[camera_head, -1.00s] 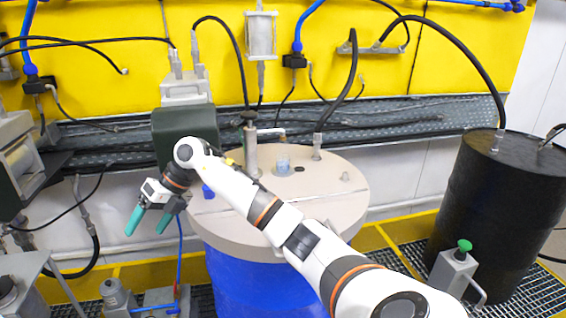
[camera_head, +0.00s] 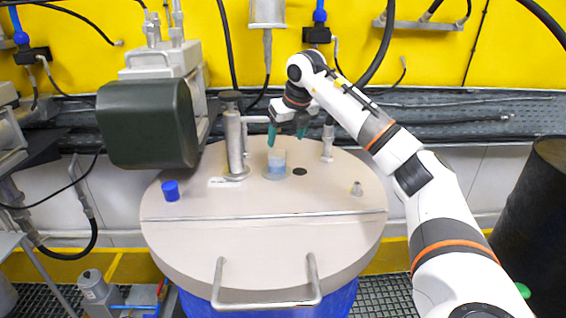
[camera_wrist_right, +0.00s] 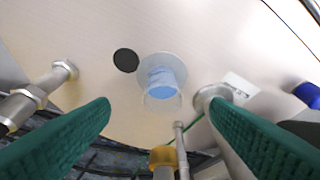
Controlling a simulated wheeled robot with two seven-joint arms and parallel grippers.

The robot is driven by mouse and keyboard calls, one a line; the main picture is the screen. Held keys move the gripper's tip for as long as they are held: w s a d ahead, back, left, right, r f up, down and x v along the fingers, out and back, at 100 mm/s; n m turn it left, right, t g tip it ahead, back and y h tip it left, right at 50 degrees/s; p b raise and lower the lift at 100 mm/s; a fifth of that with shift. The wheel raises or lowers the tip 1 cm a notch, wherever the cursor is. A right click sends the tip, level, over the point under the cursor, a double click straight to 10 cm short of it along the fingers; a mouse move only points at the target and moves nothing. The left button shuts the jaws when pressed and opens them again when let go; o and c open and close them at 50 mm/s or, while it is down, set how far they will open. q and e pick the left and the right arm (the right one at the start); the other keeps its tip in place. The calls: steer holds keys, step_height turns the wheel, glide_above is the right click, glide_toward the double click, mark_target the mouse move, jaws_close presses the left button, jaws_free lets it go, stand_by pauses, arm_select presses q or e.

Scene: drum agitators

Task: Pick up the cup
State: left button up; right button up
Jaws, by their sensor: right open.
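The cup (camera_head: 277,160) is small, clear and light blue. It stands upright on a round pale disc on the beige drum lid (camera_head: 250,252). My right gripper (camera_head: 287,134) is open and empty, with green fingers pointing down just above and behind the cup. In the right wrist view the cup (camera_wrist_right: 161,84) lies ahead, between and beyond the two spread fingers (camera_wrist_right: 165,140), not touching them. My left gripper is not in view.
A metal post (camera_head: 235,145) stands just left of the cup. A dark green motor housing (camera_head: 148,124) is further left. A blue cap (camera_head: 171,190) and a small fitting (camera_head: 357,188) sit on the lid. A handle (camera_head: 266,303) is at the front. The front lid is clear.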

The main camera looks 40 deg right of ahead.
mark_target(279, 155)
steer(key=p+x, duration=0.1)
steer(key=x, duration=0.4)
steer(key=shift+w+d+p, duration=0.25)
steer(key=shift+w+p, duration=0.05)
steer(key=shift+p, duration=0.05)
steer(key=x, duration=0.1)
steer(key=p+x, duration=0.1)
steer(key=x, duration=0.1)
steer(key=shift+w+a+f+p, duration=0.15)
steer(key=shift+w+a+p, duration=0.15)
steer(key=shift+p, duration=0.1)
steer(key=shift+w+f, duration=0.2)
steer(key=shift+f, duration=0.25)
steer(key=shift+s+d, duration=0.1)
steer(key=shift+s, duration=0.05)
steer(key=c, duration=1.1)
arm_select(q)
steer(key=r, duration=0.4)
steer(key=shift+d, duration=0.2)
arm_select(e)
steer(key=shift+c, duration=0.2)
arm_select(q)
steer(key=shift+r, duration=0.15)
arm_select(e)
steer(key=shift+d+r, duration=0.1)
steer(key=shift+r, duration=0.1)
